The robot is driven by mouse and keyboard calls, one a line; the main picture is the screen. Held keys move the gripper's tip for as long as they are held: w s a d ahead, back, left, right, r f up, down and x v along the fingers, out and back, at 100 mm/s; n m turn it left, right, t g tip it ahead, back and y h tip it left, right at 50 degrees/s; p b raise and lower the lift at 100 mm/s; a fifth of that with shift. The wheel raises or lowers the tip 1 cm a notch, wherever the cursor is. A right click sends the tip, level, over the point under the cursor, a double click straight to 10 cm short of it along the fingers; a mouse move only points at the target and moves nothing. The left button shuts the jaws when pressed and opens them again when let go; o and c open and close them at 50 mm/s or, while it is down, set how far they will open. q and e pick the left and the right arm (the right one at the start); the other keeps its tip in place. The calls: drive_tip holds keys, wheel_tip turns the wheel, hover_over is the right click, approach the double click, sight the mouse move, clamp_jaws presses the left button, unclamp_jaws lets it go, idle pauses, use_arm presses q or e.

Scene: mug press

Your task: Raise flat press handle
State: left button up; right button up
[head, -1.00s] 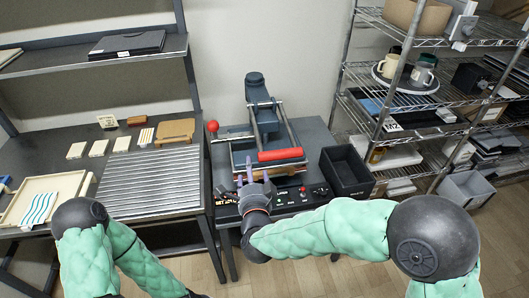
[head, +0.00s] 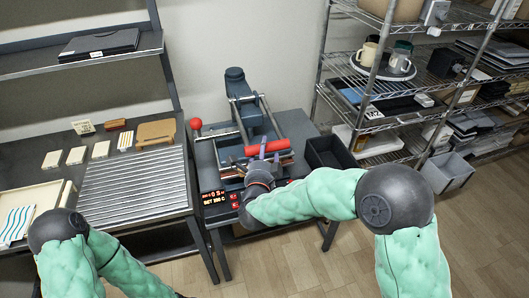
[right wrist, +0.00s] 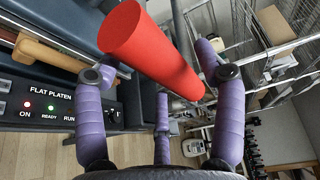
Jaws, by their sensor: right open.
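The flat press (head: 236,80) stands on the dark bench, with a dark upright at the back and two metal handle arms. Its red handle grip (head: 284,145) lies crosswise, low at the front of the press. My right gripper (head: 264,152) is at the grip, its purple fingers overlapping it in the head view. In the right wrist view the red grip (right wrist: 150,45) runs between the spread fingers of the open gripper (right wrist: 154,62). I cannot tell whether the fingers touch it. My left gripper is out of view; only its arm shows at bottom left.
A red ball knob (head: 196,124) stands left of the press. The control panel (right wrist: 58,105) reads FLAT PLATEN. A black bin (head: 328,153) stands right of the press. A ribbed metal surface (head: 135,183) lies left, and a wire shelf with mugs (head: 400,58) stands right.

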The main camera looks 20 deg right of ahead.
drive_tip(key=shift+w+d, duration=0.2)
drive_tip(key=shift+w, duration=0.4)
